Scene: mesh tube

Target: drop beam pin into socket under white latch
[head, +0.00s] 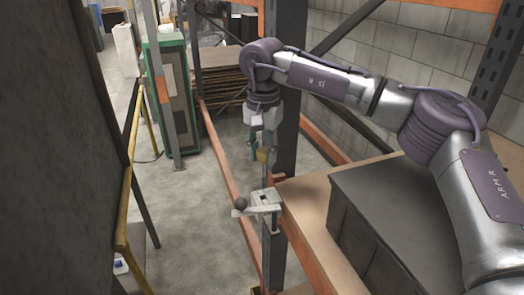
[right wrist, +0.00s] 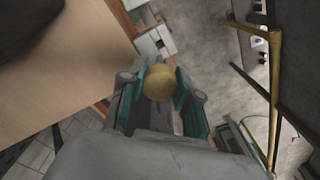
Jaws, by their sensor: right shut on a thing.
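My right gripper (head: 263,150) points down and is shut on the beam pin's yellow knob (head: 263,156). In the right wrist view the teal fingers (right wrist: 160,92) sit on both sides of the round yellow knob (right wrist: 159,83). A thin grey shaft (head: 264,177) hangs below the knob, roughly upright. Its lower end is close above the white latch (head: 268,208); I cannot tell whether it touches. My left gripper is not in view.
The latch is at a dark upright post (head: 285,100) with orange beams (head: 232,170). A wooden shelf (head: 305,200) with a dark grey box (head: 390,205) lies to the right. A yellow rail (head: 127,200) stands left, with open floor (head: 190,220) between.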

